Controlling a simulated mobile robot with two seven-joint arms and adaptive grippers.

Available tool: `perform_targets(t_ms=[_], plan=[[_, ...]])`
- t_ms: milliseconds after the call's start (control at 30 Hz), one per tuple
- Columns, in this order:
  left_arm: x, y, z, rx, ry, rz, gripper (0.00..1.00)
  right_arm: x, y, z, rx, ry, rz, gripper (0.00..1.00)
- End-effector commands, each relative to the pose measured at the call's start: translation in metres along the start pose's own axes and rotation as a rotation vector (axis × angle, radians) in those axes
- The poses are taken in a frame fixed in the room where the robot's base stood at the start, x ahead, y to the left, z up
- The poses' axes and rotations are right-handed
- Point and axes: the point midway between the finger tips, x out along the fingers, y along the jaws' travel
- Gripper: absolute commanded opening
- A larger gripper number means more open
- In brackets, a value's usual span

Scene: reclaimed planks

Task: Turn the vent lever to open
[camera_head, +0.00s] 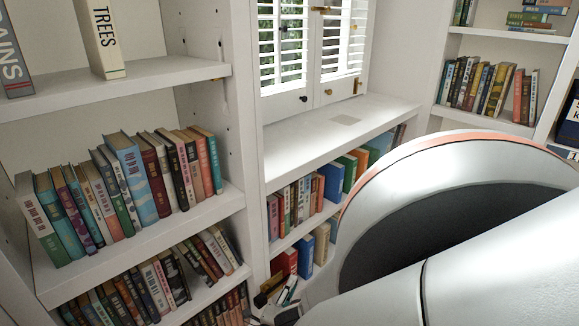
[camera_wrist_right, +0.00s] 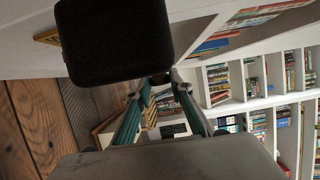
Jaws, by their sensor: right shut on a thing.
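The vent lever appears as a dark block (camera_wrist_right: 115,40) large in the right wrist view. A small yellow-brass piece (camera_wrist_right: 47,36) shows beside it on a white surface. In the head view a small dark block (camera_head: 261,299), which looks like the same lever, is low in the middle beside the bookcase. My right gripper (camera_wrist_right: 162,79) is shut, its teal-sided fingers reaching to the block's lower edge. The block partly hides the fingertips and their contact. In the head view the right gripper (camera_head: 284,294) is small and partly hidden by my arm. My left gripper is not in view.
A white bookcase (camera_head: 236,130) full of books stands at the left. A white sill (camera_head: 300,135) runs below white shutters (camera_head: 283,50), with books underneath. More shelves stand at the right. My right arm covers the lower right. Wooden planks (camera_wrist_right: 35,125) show in the wrist view.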

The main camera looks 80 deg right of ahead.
Motion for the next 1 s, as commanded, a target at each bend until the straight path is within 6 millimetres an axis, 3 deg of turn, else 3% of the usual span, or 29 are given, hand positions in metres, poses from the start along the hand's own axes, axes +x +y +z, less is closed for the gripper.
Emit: perform_targets(t_ms=[33, 367, 400, 467, 833, 1000], plan=[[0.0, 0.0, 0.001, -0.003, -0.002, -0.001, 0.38, 0.002, 0.002, -0.007, -0.011, 0.009, -0.004, 0.0], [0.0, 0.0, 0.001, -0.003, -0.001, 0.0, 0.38, 0.003, 0.001, -0.007, -0.012, 0.009, -0.006, 0.0], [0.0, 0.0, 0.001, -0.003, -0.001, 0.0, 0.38, 0.003, 0.001, -0.007, -0.012, 0.009, -0.006, 0.26], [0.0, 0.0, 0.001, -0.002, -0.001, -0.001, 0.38, 0.003, 0.001, -0.006, -0.012, 0.008, -0.007, 0.37], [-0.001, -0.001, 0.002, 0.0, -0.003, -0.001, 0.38, 0.0, 0.0, -0.002, -0.005, 0.002, -0.003, 0.37], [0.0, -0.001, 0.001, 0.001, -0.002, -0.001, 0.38, -0.013, 0.002, -0.002, -0.004, 0.001, -0.001, 0.37]])
